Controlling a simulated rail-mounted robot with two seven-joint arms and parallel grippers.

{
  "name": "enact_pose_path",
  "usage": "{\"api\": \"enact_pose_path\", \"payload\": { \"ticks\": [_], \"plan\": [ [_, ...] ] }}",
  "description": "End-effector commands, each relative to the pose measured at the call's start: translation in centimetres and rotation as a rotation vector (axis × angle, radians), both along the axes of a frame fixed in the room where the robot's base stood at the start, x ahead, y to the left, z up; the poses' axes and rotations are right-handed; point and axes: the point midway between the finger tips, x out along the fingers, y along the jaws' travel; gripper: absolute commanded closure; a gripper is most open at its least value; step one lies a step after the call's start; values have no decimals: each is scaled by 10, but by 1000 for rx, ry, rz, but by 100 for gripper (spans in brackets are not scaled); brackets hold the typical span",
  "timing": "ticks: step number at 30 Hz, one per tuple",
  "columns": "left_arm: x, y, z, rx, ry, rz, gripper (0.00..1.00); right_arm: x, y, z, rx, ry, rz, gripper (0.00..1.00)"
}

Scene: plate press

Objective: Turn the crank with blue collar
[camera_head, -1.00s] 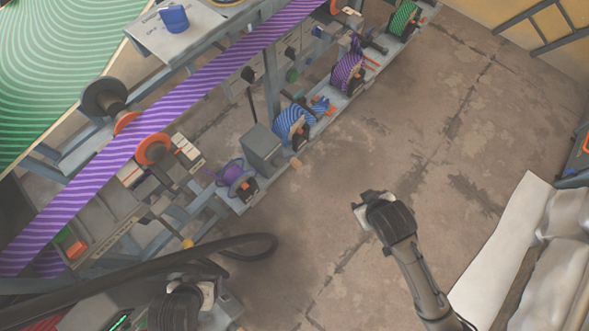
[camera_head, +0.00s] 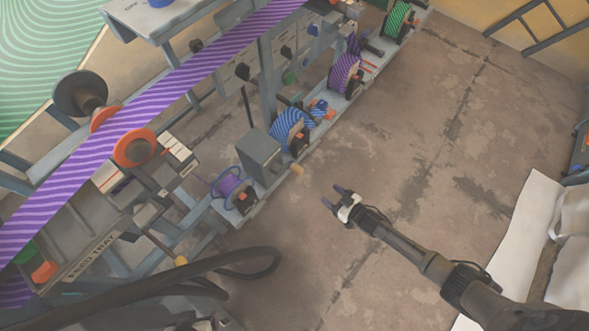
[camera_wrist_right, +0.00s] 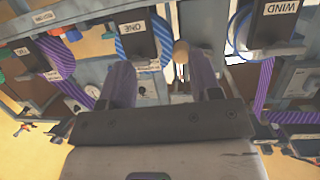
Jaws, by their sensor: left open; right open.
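A crank with a pale wooden knob (camera_head: 296,168) sticks out beside the grey box (camera_head: 261,152) on the lower rail. A second yellowish knob (camera_head: 181,260) shows by the feed tray. I cannot make out a blue collar on either. My right gripper (camera_head: 333,196) is open and empty, a little right of and below the grey box's knob, fingers pointing towards the rail. In the right wrist view a round wooden knob (camera_wrist_right: 181,50) appears beyond and between the open fingers (camera_wrist_right: 160,78).
Spools with blue (camera_head: 290,130), purple (camera_head: 345,74) and green (camera_head: 397,20) striped ribbon line the rail. A purple reel (camera_head: 232,190) sits at its near end. The floor (camera_head: 420,150) right of the rail is clear.

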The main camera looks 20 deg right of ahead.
Motion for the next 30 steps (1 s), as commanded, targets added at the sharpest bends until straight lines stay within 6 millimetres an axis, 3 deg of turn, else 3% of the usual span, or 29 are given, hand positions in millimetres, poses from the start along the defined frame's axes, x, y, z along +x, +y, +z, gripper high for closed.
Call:
{"api": "enact_pose_path", "payload": {
  "ticks": [6,14,30],
  "plan": [
    [0,2,-1,7,1,-5,27,0,13,35,173,-155,60,42],
    [0,3,-7,10,2,-5,27,10,22,42,242,-175,72,42],
    [0,-1,-46,-5,3,4,27,91,70,40,239,-173,72,42]
  ]
}}
